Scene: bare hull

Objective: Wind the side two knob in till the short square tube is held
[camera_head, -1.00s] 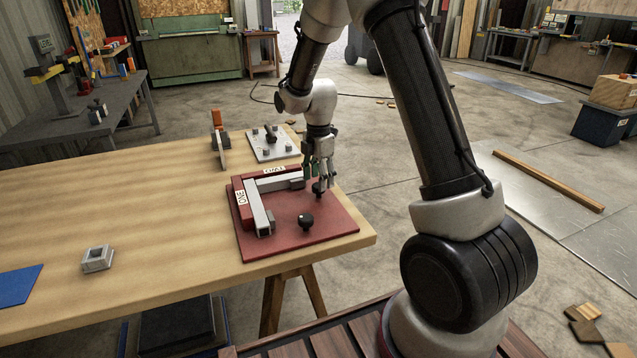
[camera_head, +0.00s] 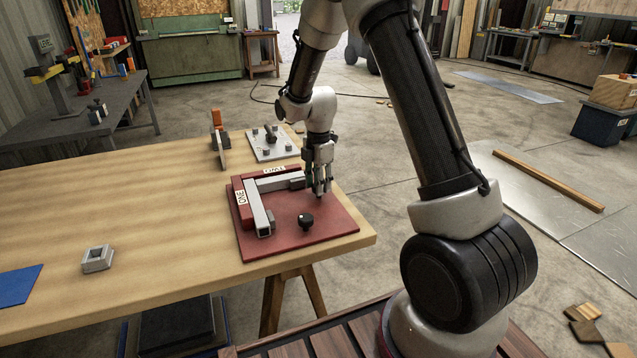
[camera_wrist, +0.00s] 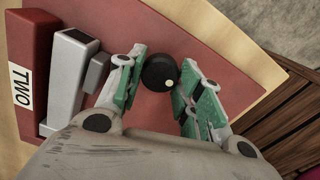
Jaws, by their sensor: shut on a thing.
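The red fixture (camera_head: 330,226) lies on the bench with raised sides marked ONE and TWO. The short grey square tube (camera_head: 272,184) lies along side TWO; it also shows in the wrist view (camera_wrist: 67,85). A small grey pad (camera_wrist: 97,72) stands close beside it; I cannot tell whether they touch. The round black side two knob (camera_wrist: 159,72) is between my fingers in the wrist view. My gripper (camera_head: 320,192) points down and is shut on this knob, hiding it from the head view. A longer square tube (camera_head: 258,212) lies along side ONE, with a second black knob (camera_head: 306,221) to its right.
A grey plate with pegs (camera_head: 272,144) and an upright piece with an orange top (camera_head: 218,140) stand behind the fixture. A small grey square block (camera_head: 97,258) and a blue sheet (camera_head: 18,285) lie at the left. The bench between is clear.

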